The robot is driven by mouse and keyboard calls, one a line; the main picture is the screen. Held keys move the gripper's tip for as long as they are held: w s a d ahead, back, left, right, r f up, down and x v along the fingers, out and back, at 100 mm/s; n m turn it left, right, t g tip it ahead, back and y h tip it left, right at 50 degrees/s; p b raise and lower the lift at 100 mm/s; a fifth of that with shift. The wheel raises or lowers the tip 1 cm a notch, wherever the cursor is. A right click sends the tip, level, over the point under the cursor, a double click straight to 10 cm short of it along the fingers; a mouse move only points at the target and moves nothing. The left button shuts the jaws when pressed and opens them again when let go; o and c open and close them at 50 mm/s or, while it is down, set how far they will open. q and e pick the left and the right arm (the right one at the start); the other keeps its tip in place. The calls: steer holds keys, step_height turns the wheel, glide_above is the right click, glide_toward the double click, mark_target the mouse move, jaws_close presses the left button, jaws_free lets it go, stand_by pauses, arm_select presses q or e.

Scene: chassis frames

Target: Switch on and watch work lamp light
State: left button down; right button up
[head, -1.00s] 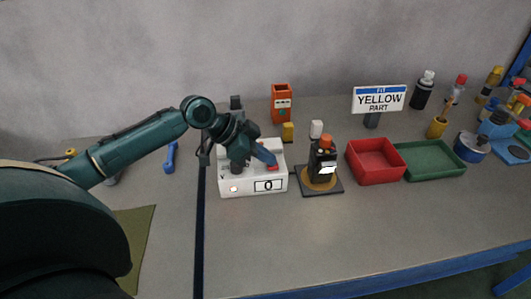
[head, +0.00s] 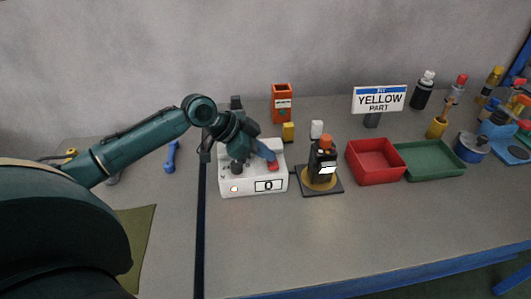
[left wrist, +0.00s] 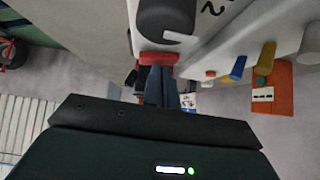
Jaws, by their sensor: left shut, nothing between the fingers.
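A white control box (head: 254,187) stands on the bench, with a display reading 0 and a small pale indicator at its front left. A red button (head: 273,167) is on its top right, and a dark knob (head: 237,168) on its top left. My left gripper (head: 270,156) is shut and empty, its blue fingertips just above or at the red button; contact is unclear. In the left wrist view the shut fingers (left wrist: 160,88) point toward the red button (left wrist: 158,58), with the dark knob (left wrist: 165,18) beyond. I cannot identify a work lamp for certain. My right gripper is out of view.
Right of the box is a black device with an orange top (head: 325,145) on a square base. Beyond are a red tray (head: 375,177), a green tray (head: 430,174) and a "YELLOW PART" sign (head: 379,99). An orange box (head: 282,92) stands behind. The front bench is clear.

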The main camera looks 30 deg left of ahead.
arm_select(q)
steer(key=b+v, duration=0.2)
steer(key=v, duration=1.1)
steer(key=shift+s+r, duration=0.1)
stand_by(0.3)
